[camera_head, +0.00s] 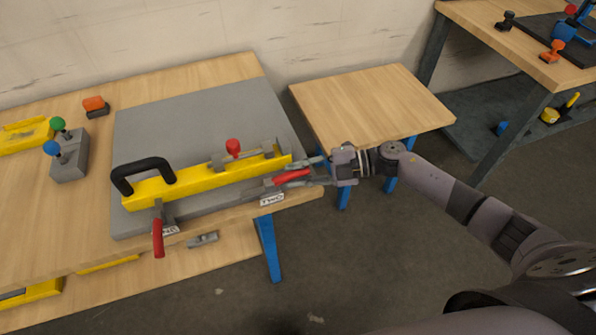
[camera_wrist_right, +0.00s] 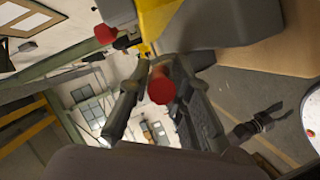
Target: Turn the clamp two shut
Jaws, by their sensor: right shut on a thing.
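Clamp two is at the right end of the yellow bar (camera_head: 205,180), by the label TWO (camera_head: 272,199). Its red handle (camera_head: 291,176) lies nearly flat and points right, toward my right gripper (camera_head: 308,172). My right gripper is shut on this handle, with a finger on either side. In the right wrist view the round red end of the handle (camera_wrist_right: 161,88) shows end-on between the two dark fingers. The clamp's metal parts are partly hidden. My left gripper is not in view.
Another clamp's red handle (camera_head: 158,239) hangs down at the front left of the grey plate (camera_head: 230,110). A third red handle (camera_head: 233,147) stands upright behind the bar. A black arched grip (camera_head: 143,173) tops the bar. A bare small table (camera_head: 370,105) stands behind my right arm.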

